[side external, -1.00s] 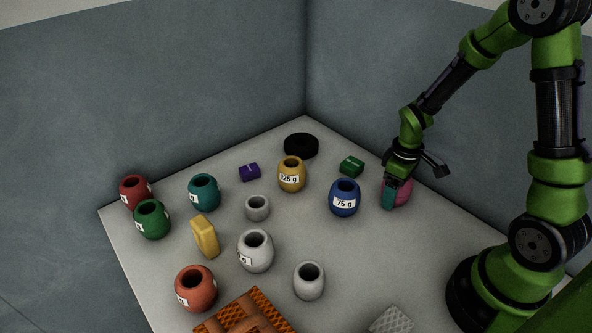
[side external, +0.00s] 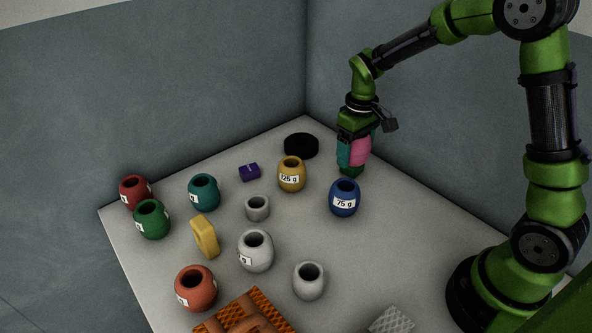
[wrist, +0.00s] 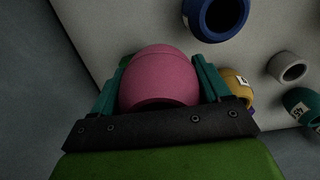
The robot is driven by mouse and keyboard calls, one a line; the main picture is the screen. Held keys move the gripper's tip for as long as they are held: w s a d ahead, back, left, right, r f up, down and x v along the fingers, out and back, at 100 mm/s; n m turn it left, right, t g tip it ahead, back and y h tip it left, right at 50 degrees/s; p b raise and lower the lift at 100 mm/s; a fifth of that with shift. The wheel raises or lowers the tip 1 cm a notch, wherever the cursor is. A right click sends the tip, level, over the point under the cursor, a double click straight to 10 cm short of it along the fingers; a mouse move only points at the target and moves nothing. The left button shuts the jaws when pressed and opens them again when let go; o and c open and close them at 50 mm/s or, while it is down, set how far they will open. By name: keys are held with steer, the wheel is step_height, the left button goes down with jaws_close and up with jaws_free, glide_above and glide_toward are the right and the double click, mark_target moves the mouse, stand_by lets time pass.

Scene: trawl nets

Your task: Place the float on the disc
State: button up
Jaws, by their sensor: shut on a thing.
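The pink float (side external: 361,150) is held between the teal fingers of my gripper (side external: 352,156). In the wrist view the float (wrist: 158,80) fills the space between the two fingers of my gripper (wrist: 162,64). It appears raised above the table, near the right wall. A black round disc (side external: 301,146) lies flat at the back corner of the table, left of my gripper and apart from it. No label on the pink float is visible.
A green block (side external: 350,173) is partly hidden below my gripper. A blue float (side external: 344,198) and a yellow float (side external: 292,175) stand close by. A purple block (side external: 249,172), a grey ring (side external: 257,208) and several other floats stand farther left. The right table area is clear.

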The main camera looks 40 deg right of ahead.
glide_above(308, 146)
steer(key=shift+s+f, duration=0.15)
steer(key=shift+f, duration=2.45)
steer(key=shift+f, duration=0.1)
steer(key=o, duration=0.6)
steer(key=shift+f, duration=0.1)
steer(key=o, duration=0.4)
steer(key=shift+o, duration=0.2)
